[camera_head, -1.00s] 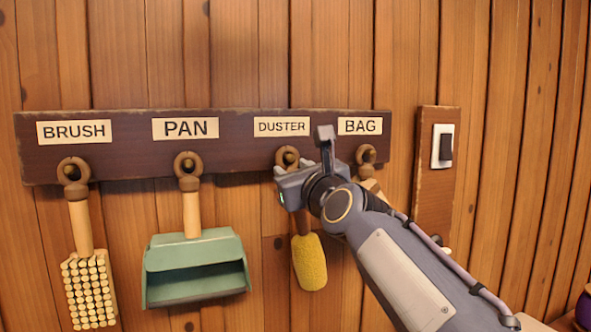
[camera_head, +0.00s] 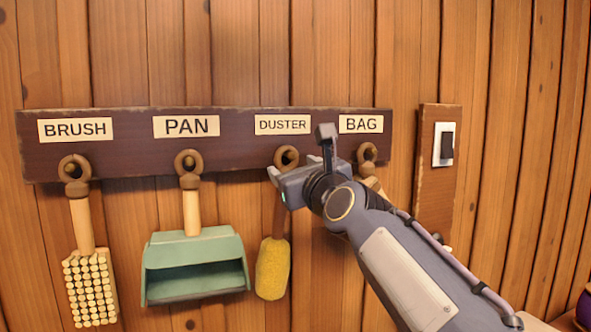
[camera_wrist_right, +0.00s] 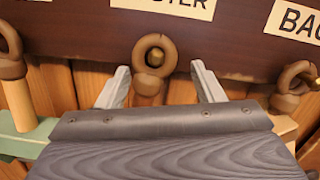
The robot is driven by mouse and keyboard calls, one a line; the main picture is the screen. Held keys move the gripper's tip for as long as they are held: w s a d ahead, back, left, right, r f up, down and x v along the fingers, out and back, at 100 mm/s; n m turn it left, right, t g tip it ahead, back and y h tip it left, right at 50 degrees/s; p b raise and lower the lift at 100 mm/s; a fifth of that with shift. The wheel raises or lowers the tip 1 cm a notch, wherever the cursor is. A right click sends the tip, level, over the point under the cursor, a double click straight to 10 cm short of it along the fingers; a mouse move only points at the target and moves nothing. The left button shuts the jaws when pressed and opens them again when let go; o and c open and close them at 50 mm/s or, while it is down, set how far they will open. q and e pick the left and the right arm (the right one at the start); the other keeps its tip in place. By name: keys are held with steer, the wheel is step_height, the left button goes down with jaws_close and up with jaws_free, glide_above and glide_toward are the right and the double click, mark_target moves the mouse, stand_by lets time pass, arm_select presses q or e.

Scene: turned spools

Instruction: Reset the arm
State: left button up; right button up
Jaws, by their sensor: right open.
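My right gripper (camera_head: 275,178) is in front of the rack, just below the DUSTER label, with its arm coming in from the lower right. In the right wrist view its two fingers (camera_wrist_right: 162,88) are open, one on each side of the duster's ring (camera_wrist_right: 154,55). The duster (camera_head: 272,268) has a yellow head and hangs by this ring on its peg, tilted slightly, with part of its handle hidden by the gripper. I cannot tell whether the fingers touch it. My left gripper is not in view.
The dark wooden rack (camera_head: 240,125) is fixed to the plank wall. The brush (camera_head: 90,285) and green pan (camera_head: 195,265) hang to the left. An item under the BAG label (camera_head: 361,124) is mostly hidden by my arm. A switch (camera_head: 444,145) is at right.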

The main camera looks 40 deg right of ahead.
steer(key=shift+s+a+f, duration=0.1)
steer(key=shift+s+f, duration=0.05)
steer(key=shift+s, duration=0.25)
steer(key=b+v, duration=0.2)
steer(key=v, duration=0.5)
steer(key=shift+b, duration=0.3)
steer(key=shift+w, duration=0.1)
